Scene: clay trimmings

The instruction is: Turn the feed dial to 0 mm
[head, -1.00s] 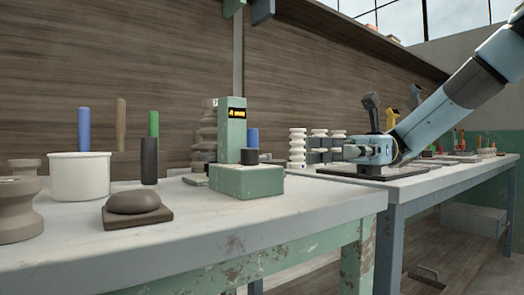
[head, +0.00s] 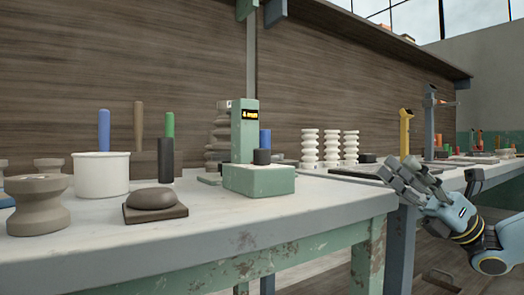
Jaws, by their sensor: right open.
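A green feed unit (head: 258,180) stands on the near table towards its right end. Its upright post carries a small black display (head: 250,114) with yellow characters, too small to read surely. A dark round knob (head: 262,157), which looks like the feed dial, sits on top of the unit's base, in front of the post. My right gripper (head: 391,171) is open and empty. It is to the right of the unit, beyond the near table's right corner, well apart from the dial and pointing up and left. My left gripper is not in view.
On the near table stand a white pot (head: 101,174), a dark clay lump on a slab (head: 152,199), a grey spool (head: 38,204) and several upright handled tools. White ribbed insulators (head: 331,148) and a yellow post (head: 405,131) are further back. The table front is clear.

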